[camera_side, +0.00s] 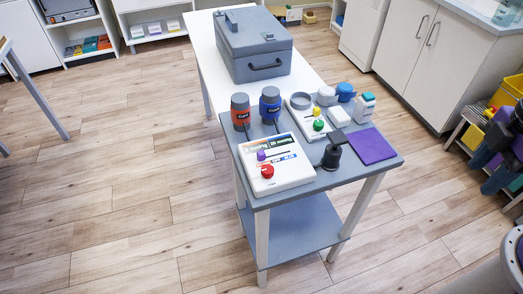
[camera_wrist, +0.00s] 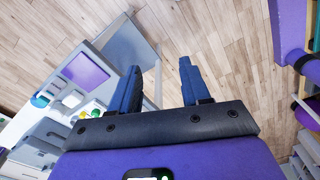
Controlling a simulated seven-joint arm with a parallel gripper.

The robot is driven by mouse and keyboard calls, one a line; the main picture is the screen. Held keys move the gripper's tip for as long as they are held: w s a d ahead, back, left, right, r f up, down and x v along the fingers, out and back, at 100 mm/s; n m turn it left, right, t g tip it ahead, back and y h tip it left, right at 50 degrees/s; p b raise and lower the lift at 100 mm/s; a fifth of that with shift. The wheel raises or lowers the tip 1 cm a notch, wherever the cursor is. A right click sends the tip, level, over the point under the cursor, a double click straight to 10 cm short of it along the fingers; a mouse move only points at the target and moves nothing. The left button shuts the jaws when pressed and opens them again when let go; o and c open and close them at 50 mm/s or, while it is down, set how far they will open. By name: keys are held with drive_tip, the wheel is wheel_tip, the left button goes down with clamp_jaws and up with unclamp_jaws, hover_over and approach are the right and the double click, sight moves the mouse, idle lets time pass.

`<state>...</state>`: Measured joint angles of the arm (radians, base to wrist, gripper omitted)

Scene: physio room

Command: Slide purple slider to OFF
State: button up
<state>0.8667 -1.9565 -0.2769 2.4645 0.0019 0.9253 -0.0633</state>
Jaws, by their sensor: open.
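The purple slider (camera_side: 261,155) is a small knob on a white control panel (camera_side: 293,178) at the near left corner of the table in the side view. It sits toward the left end of a dark slot that runs to the right. The panel's printing is too small to read surely. A red knob (camera_side: 267,171) stands in front of it. My gripper (camera_wrist: 158,82) is open and empty in the wrist view, its two dark blue fingers apart over floor. The purple slider cannot be made out in the wrist view.
A second white panel with green (camera_side: 318,125) and yellow knobs, a black joystick-like part (camera_side: 332,152), orange (camera_side: 241,108) and blue (camera_side: 270,104) bottles and a purple mat (camera_side: 371,146) crowd the table (camera_side: 330,178). A grey box (camera_side: 254,45) stands behind.

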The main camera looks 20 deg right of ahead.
drive_tip(key=w+a+r+n, duration=0.3)
drive_tip(key=w+a+n, duration=0.8)
drive_tip(key=w+a, duration=0.65)
drive_tip(key=n, duration=1.2)
approach(263, 155)
drive_tip(key=f, duration=0.9)
drive_tip(key=shift+w+a, duration=0.1)
drive_tip(key=shift+a, duration=0.15)
clamp_jaws()
